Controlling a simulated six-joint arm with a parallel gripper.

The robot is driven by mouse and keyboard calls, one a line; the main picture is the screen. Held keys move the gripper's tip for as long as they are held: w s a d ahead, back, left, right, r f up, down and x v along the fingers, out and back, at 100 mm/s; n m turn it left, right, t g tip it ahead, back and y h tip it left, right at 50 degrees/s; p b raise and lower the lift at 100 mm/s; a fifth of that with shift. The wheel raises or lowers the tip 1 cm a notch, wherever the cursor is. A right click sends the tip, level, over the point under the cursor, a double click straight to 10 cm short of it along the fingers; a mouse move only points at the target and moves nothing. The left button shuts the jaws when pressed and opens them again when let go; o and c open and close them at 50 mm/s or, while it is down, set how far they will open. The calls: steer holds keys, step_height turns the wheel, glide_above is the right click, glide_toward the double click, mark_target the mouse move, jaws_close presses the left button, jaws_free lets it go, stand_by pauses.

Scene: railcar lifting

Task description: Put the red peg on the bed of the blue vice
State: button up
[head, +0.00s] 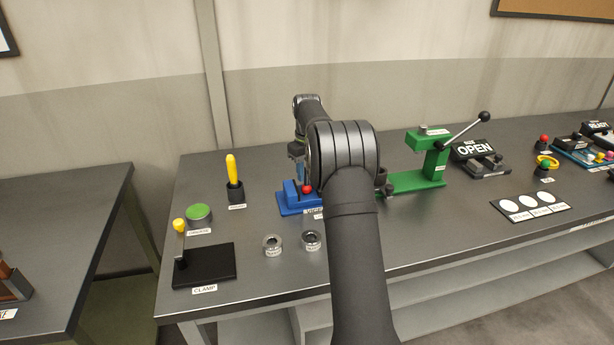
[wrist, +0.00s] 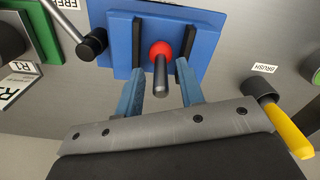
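The blue vice (head: 290,201) stands on the bench, partly hidden behind my arm. It also shows at the top of the wrist view (wrist: 120,42), with two dark jaw plates. A red ball (wrist: 160,48) with a grey rod sits between the jaws in that view; I cannot tell whether it is the vice's handle or a peg. My gripper (wrist: 160,72) is open over the vice, its blue fingers on either side of the rod and apart from it. I see no other clear red peg; a small red-topped piece (head: 544,139) stands far right.
A green press (head: 428,160) with a long lever stands right of the vice. A yellow-handled brush in a cup (head: 235,180), a green button (head: 199,213), a black clamp (head: 205,266) and two metal rings (head: 272,245) are to the left. The bench front centre is hidden by my arm.

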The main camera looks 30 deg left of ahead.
step_height(320, 180, up, 10)
steer(key=shift+r, duration=0.15)
stand_by(0.4)
step_height(320, 180, down, 12)
steer(key=shift+f, duration=0.1)
steer(key=shift+r, duration=2)
